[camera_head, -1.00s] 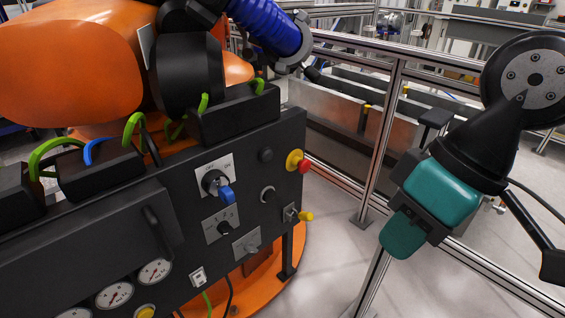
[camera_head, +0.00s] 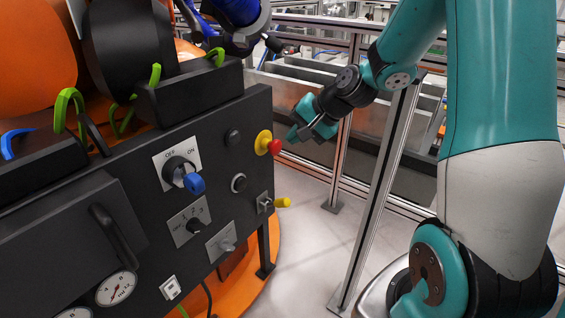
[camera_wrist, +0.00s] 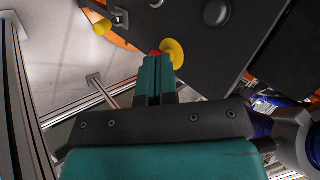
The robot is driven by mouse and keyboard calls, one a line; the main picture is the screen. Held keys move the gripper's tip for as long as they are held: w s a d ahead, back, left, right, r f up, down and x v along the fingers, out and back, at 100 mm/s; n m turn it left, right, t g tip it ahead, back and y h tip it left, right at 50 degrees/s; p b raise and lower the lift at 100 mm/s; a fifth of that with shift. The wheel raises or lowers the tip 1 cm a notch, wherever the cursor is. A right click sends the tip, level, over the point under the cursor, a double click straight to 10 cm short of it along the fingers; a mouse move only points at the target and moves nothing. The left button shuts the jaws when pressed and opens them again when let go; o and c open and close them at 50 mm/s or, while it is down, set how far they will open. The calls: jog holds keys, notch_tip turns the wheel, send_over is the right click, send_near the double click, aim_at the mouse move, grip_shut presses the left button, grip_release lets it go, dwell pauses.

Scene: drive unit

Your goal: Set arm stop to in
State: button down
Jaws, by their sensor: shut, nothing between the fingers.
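The red mushroom button (camera_head: 276,147) sits on a yellow round base (camera_head: 263,142) at the upper right edge of the black control panel (camera_head: 90,215); I take it as the arm stop. It stands out from the panel. My gripper (camera_head: 293,133) is shut and empty, just right of and slightly above the red button in the head view. In the wrist view, the shut teal fingers (camera_wrist: 154,68) point toward the yellow base (camera_wrist: 172,52) and cover much of the red button (camera_wrist: 155,53). I cannot tell whether they touch it.
A yellow-handled switch (camera_head: 282,202) juts out below the button. A blue-handled rotary switch (camera_head: 193,182) and other knobs lie to the left. A metal rail fence (camera_head: 384,190) stands to the right, behind my arm.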

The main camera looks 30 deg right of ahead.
jog(key=w+d+f+m+t+h+b, duration=0.15)
jog(key=d+f+m, duration=0.3)
jog(key=d, duration=0.45)
send_near(279, 151)
jog(key=s+f+x, duration=0.1)
jog(key=x, duration=0.5)
jog(key=shift+w+a+r+p, duration=0.1)
jog(key=shift+w+p, duration=0.1)
jog(key=shift+w, duration=0.1)
jog(key=shift+w+a+r+p, duration=0.1)
jog(key=shift+w+r+p, duration=0.05)
jog(key=shift+w, duration=0.2)
